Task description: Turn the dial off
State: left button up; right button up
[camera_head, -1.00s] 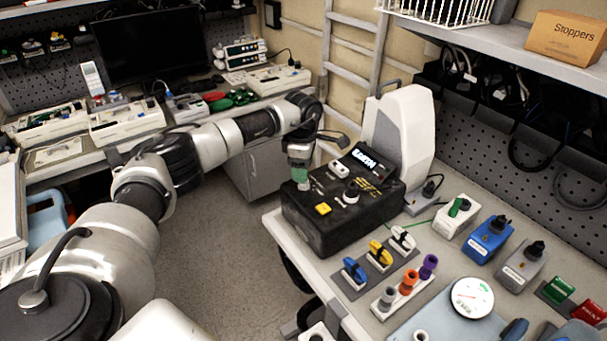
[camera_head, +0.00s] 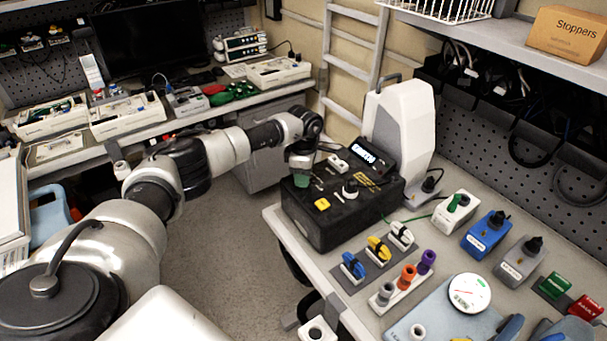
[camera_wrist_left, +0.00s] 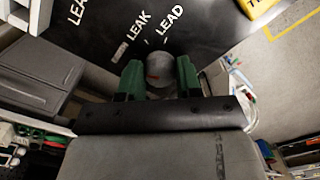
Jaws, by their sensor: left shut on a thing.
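My left gripper (camera_head: 302,180) reaches down over the box's left side. In the left wrist view, its green fingers (camera_wrist_left: 159,80) are closed around a grey dial (camera_wrist_left: 160,68) beside the printed words "LEAK" and "LEAD". The fingers and hand hide this dial in the head view. I cannot read its pointer position. My right gripper is not seen.
A white upright case (camera_head: 400,130) stands behind the box. Blue, yellow and white clamps (camera_head: 378,249) lie in front, with several connectors, a gauge (camera_head: 469,293) and small boxes to the right. Open floor (camera_head: 225,250) lies left of the table.

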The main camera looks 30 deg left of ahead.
pick_arm(q)
jog(key=shift+n, duration=0.5)
jog(key=n+b, duration=0.1)
jog(key=n, duration=0.1)
jog(key=shift+n, duration=0.4)
jog(key=n+b, duration=0.1)
jog(key=n, duration=0.4)
jog(key=shift+r, duration=0.1)
jog(key=shift+n, duration=0.3)
jog(key=o, duration=0.9)
notch_tip(320, 180, up, 11)
jog(key=b, duration=0.3)
